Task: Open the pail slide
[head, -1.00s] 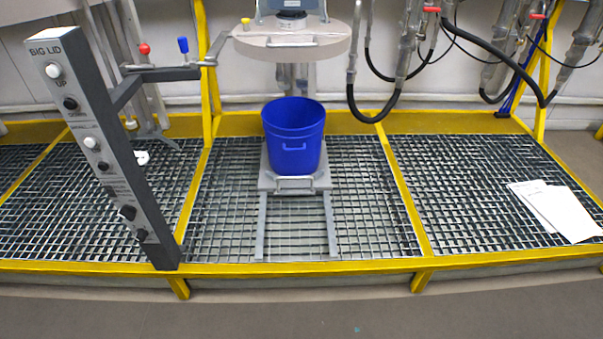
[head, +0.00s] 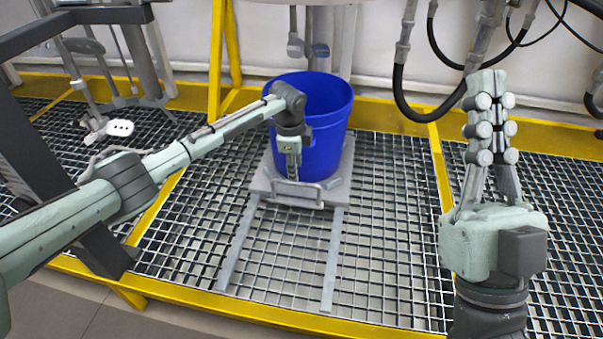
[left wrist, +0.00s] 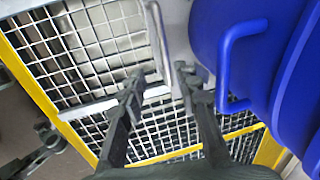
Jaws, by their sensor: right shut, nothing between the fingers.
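The pail slide (head: 262,182) is a grey plate on two rails under the blue pail (head: 330,150). Its front handle (head: 297,201) is a pale metal bar, also in the left wrist view (left wrist: 157,38). My left gripper (head: 292,174) points down just above the handle, in front of the pail. In the left wrist view its fingers (left wrist: 163,82) are apart, with the handle's end between the tips, nearer the right finger; contact cannot be told. My right gripper (head: 488,90) points up at the right, shut and empty, away from the slide.
The two rails (head: 333,260) run forward over the metal grating, and nothing stands on them. A yellow frame edge (head: 260,315) borders the grating. A dark grey control post (head: 50,160) stands at the left, behind my left arm. Black hoses (head: 425,110) hang at the back right.

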